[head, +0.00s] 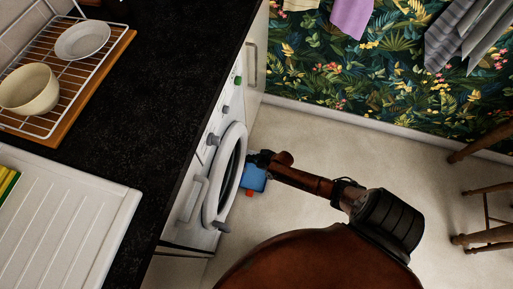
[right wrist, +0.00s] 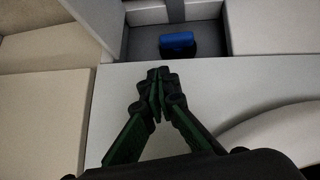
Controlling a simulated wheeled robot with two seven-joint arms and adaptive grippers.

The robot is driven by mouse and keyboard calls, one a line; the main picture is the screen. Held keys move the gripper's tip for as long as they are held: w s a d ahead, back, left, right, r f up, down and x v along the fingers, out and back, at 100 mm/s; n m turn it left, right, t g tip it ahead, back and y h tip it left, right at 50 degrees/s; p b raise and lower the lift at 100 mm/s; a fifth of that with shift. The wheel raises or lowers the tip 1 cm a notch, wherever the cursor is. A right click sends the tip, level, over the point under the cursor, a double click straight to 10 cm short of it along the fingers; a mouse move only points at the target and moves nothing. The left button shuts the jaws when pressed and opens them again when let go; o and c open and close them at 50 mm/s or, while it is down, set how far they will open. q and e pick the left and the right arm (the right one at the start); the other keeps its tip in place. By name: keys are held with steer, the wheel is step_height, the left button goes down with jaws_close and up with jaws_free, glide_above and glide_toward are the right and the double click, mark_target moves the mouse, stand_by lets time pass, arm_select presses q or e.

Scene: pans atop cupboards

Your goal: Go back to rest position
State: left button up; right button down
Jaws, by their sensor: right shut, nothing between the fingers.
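My right gripper (head: 257,162) is beside the front of a white washing machine (head: 198,162), near its round door (head: 225,178), in the head view. The right wrist view shows its dark green fingers (right wrist: 157,78) shut together with nothing between them. They are over a pale flat surface (right wrist: 215,85), just in front of a grey recess (right wrist: 148,46) that holds a blue piece (right wrist: 177,42). A small blue thing (head: 253,180) shows beside my right gripper in the head view; I cannot tell what it is. My left gripper is not in view.
The black countertop (head: 150,85) lies above the machine, with a dish rack (head: 62,50) holding a bowl (head: 29,88) and a plate (head: 82,41). Wooden chair parts (head: 485,190) stand at the right.

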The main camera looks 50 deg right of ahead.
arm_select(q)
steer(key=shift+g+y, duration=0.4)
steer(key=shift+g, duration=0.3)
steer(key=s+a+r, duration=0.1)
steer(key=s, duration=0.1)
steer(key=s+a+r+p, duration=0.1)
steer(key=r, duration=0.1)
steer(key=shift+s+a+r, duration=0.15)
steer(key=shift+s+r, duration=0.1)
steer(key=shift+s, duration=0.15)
arm_select(e)
steer(key=v, duration=0.3)
steer(key=shift+s+d+r, duration=0.1)
steer(key=shift+d+r, duration=0.05)
steer(key=shift+r, duration=0.15)
